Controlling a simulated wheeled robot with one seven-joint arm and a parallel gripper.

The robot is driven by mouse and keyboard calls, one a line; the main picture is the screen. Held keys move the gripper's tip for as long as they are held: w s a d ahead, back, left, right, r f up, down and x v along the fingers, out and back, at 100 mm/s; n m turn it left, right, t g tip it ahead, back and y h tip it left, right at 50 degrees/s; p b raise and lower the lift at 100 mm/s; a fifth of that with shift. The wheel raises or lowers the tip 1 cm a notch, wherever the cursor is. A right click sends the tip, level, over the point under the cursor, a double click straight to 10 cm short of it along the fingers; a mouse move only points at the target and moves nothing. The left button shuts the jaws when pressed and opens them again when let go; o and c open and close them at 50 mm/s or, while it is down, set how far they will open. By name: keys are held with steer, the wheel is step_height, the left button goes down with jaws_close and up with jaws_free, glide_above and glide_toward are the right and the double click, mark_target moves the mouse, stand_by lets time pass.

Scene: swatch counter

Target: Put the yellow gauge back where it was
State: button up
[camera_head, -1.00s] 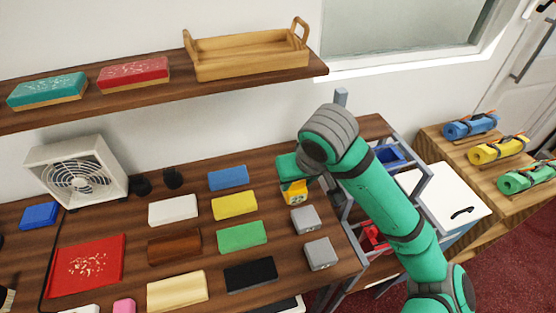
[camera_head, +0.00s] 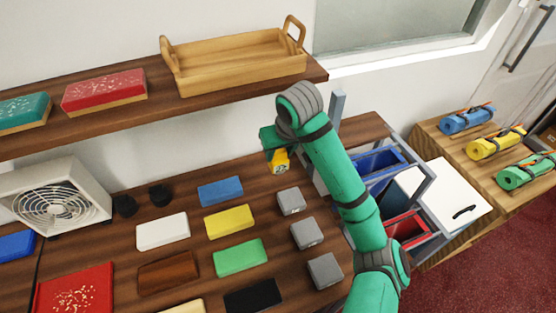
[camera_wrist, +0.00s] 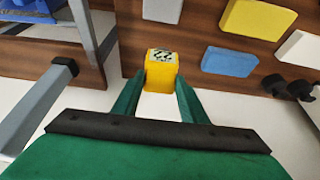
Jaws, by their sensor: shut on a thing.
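The yellow gauge (camera_head: 281,161) is a small block with a dark printed mark on its face. My gripper (camera_head: 274,152) is shut on it and holds it above the back of the counter, behind the grey blocks. In the wrist view the yellow gauge (camera_wrist: 161,69) sits between the two green fingertips of my gripper (camera_wrist: 160,84). Part of the gauge is hidden by the fingers in the head view.
Grey blocks (camera_head: 291,201) stand in a column near the counter's right edge. Coloured blocks, including a blue one (camera_head: 221,191) and a yellow one (camera_head: 230,221), lie to their left. A wooden shelf (camera_head: 110,125) with a tray (camera_head: 240,72) is above. A metal rack (camera_head: 412,165) stands right.

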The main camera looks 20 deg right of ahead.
mark_target(279, 161)
steer(key=w+f, duration=0.1)
steer(key=f, duration=0.1)
steer(key=w+d+f, duration=0.1)
steer(key=w+f, duration=0.1)
steer(key=shift+w+f, duration=0.25)
steer(key=shift+f, duration=0.05)
steer(key=x, duration=0.4)
steer(key=shift+s+f, duration=0.1)
steer(key=shift+s, duration=0.3)
steer(key=shift+d+f, duration=0.1)
steer(key=shift+f, duration=0.05)
steer(key=o, duration=0.9)
